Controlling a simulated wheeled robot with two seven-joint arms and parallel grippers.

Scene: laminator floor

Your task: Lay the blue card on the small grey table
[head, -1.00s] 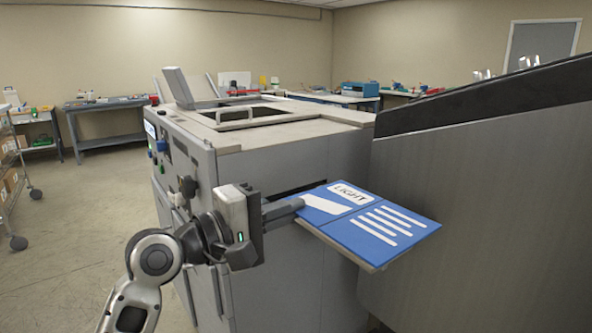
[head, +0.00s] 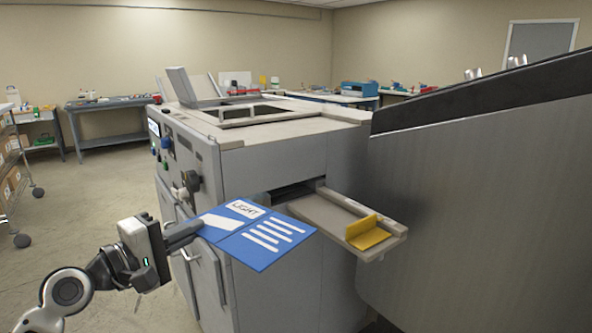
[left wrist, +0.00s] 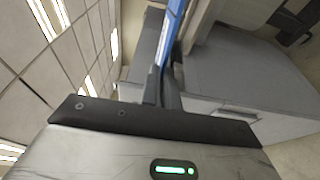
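The blue card (head: 255,236), with white stripes and the word LIGHT, is held by its left edge in my left gripper (head: 190,231). It hangs flat in the air in front of the grey machine, clear of the machine's output tray (head: 335,215). In the left wrist view the card (left wrist: 173,25) shows edge-on between the closed fingers (left wrist: 162,88). A grey table (head: 112,120) stands far back at the left wall; I cannot tell whether it is the small grey table. My right gripper is not in view.
The output tray with a yellow stop (head: 367,232) juts from the machine (head: 270,165). A large grey panel (head: 480,210) fills the right side. A wheeled rack (head: 12,180) stands at the left edge. The floor (head: 95,205) between rack and machine is clear.

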